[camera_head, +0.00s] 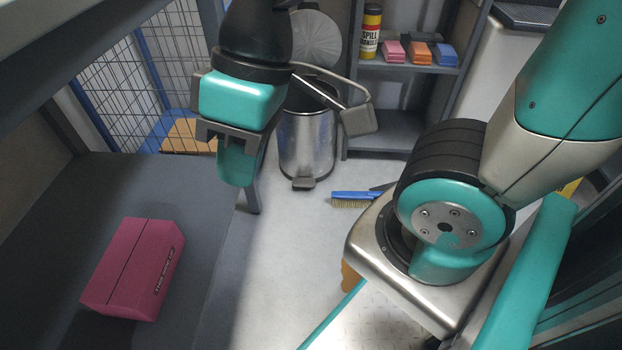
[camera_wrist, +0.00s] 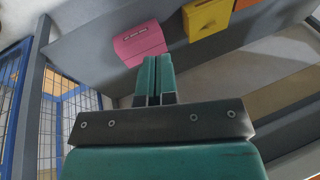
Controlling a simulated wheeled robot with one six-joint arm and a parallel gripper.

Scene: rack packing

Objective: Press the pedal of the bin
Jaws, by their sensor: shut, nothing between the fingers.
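The bin (camera_head: 306,143) is a shiny metal cylinder standing on the floor at the upper middle of the head view. Its round grey lid (camera_head: 316,36) stands raised behind its dark opening. Its small pedal (camera_head: 303,183) sticks out at the foot of the bin, on the side facing me. My gripper (camera_head: 238,170) is in front and to the left of the bin in the head view, apart from the pedal, and hides part of the bin's left side. In the wrist view its teal fingers (camera_wrist: 154,75) are together with nothing between them. The bin does not show in the wrist view.
A magenta box (camera_head: 134,268) lies on the grey table (camera_head: 60,220) at left. A blue brush (camera_head: 355,197) lies on the floor right of the pedal. Shelves (camera_head: 408,68) stand behind it. The wrist view shows a pink box (camera_wrist: 140,43) and a yellow box (camera_wrist: 207,18).

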